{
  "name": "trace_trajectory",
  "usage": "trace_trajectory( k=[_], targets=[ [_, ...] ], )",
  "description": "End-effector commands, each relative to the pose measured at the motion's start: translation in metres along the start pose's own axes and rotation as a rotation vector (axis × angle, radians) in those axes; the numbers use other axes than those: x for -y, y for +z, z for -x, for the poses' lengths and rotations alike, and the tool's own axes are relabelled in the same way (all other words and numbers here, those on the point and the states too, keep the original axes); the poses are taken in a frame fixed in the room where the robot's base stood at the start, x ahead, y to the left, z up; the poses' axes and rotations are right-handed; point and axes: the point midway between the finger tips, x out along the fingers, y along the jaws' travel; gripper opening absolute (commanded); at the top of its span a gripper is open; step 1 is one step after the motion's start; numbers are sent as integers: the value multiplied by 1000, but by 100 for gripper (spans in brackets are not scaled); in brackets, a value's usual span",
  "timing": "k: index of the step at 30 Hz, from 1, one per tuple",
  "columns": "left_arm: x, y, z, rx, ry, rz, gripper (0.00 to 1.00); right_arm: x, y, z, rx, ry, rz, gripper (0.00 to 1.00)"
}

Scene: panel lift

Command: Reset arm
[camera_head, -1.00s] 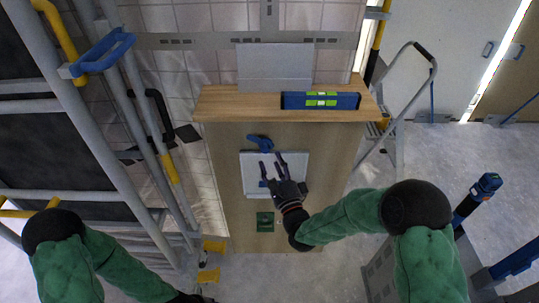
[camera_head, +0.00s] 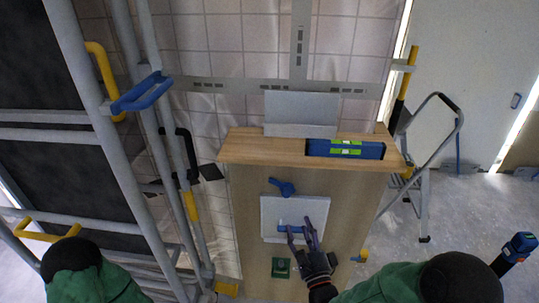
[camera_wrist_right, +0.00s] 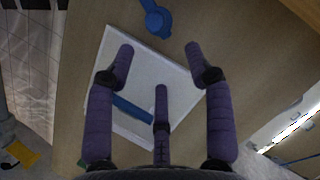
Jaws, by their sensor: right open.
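A white square panel (camera_head: 272,212) is set on the front of a wooden cabinet (camera_head: 253,255), with a blue bar handle (camera_head: 290,229) across it. It also shows in the wrist view (camera_wrist_right: 150,65), with the blue handle (camera_wrist_right: 132,108) behind my fingers. A blue latch (camera_head: 282,187) sits just above the panel's top edge. My right gripper (camera_head: 301,226) is open, its fingers spread and apparently empty in front of the panel's lower right part. In the wrist view the fingers of my right gripper (camera_wrist_right: 159,60) surround nothing. My left gripper is out of view.
A blue level (camera_head: 372,151) and an upright grey plate (camera_head: 302,108) are on the wooden top (camera_head: 260,148). A green piece (camera_head: 281,267) is below the panel. Scaffold poles (camera_head: 95,105) stand left, and a stepladder (camera_head: 423,195) stands right.

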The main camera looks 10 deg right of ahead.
Motion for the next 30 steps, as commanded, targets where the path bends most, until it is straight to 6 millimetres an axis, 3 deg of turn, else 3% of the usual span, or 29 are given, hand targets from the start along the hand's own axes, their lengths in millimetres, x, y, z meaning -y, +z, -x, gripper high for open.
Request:
trace_trajectory(
  k=[7,14,23,30],
  targets=[
    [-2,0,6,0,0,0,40,-21,-8,-3,-39,112,103,53],
    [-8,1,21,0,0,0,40,-84,-30,7,-70,447,393,53],
    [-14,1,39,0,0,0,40,-167,-48,60,83,917,737,53],
    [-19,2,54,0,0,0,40,-218,-46,130,370,1258,931,53]
  ],
)
